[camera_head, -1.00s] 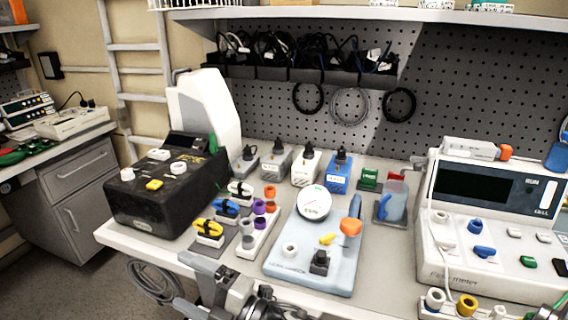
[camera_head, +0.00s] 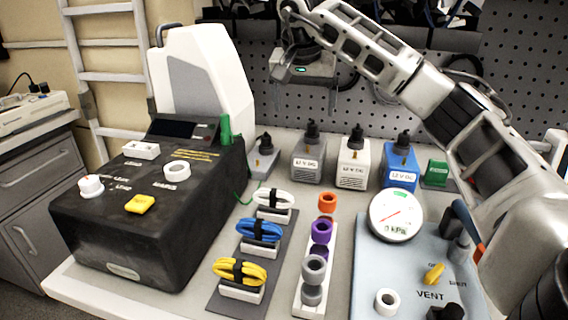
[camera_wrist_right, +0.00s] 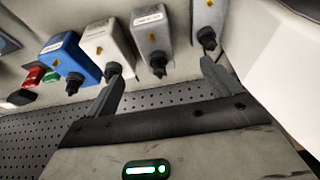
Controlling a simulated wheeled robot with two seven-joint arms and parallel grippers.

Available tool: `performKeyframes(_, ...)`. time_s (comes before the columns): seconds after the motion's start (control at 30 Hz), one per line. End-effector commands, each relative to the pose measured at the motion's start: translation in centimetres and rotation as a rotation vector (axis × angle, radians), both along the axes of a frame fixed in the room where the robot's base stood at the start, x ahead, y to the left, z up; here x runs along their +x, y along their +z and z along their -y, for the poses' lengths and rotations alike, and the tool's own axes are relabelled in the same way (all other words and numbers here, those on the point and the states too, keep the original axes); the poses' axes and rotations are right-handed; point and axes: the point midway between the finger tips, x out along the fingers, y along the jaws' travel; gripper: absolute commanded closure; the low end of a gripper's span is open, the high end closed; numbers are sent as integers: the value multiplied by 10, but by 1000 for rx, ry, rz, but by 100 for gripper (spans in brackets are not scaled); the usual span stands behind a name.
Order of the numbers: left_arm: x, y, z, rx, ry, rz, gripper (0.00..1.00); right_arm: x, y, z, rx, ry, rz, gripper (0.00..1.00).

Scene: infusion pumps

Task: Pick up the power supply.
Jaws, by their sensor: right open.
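Several small power supply boxes with black plugs on top stand in a row at the back of the bench. From left to right in the head view they are a small grey one (camera_head: 263,157), a larger grey one (camera_head: 309,160), a white one (camera_head: 353,166) and a blue one (camera_head: 401,168). My right gripper (camera_head: 304,92) is open and empty, above and behind the row. In the right wrist view its fingers (camera_wrist_right: 163,86) spread wide, with the larger grey box (camera_wrist_right: 152,32) between and beyond them and the white box (camera_wrist_right: 106,48) near the left finger. My left gripper is out of view.
A black device (camera_head: 140,215) stands at left, before a white machine (camera_head: 205,85). Coiled cables on a mat (camera_head: 227,304), a rack of coloured rings (camera_head: 309,311) and a gauge panel (camera_head: 368,260) fill the front. The pegboard (camera_head: 258,62) rises close behind the boxes.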

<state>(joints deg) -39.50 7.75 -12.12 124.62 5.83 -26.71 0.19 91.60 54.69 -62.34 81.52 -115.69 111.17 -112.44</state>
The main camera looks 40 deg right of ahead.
Motion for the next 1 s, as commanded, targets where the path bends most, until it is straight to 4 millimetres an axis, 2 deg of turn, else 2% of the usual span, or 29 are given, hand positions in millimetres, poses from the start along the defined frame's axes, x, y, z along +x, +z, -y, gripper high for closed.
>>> performKeyframes(0.03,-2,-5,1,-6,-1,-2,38,-3,0,8,-16,-11,2,11)
performKeyframes(0.17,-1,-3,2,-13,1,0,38,-2,-11,17,-32,-16,-6,11)
performKeyframes(0.4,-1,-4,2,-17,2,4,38,10,-59,32,-30,-16,-7,11)
performKeyframes(0.53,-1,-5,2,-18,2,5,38,16,-80,38,-29,-13,-6,11)
performKeyframes(0.8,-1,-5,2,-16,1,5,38,22,-98,44,-27,-12,-4,11)
performKeyframes(1.0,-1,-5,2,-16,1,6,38,35,-124,54,-28,-14,-5,11)
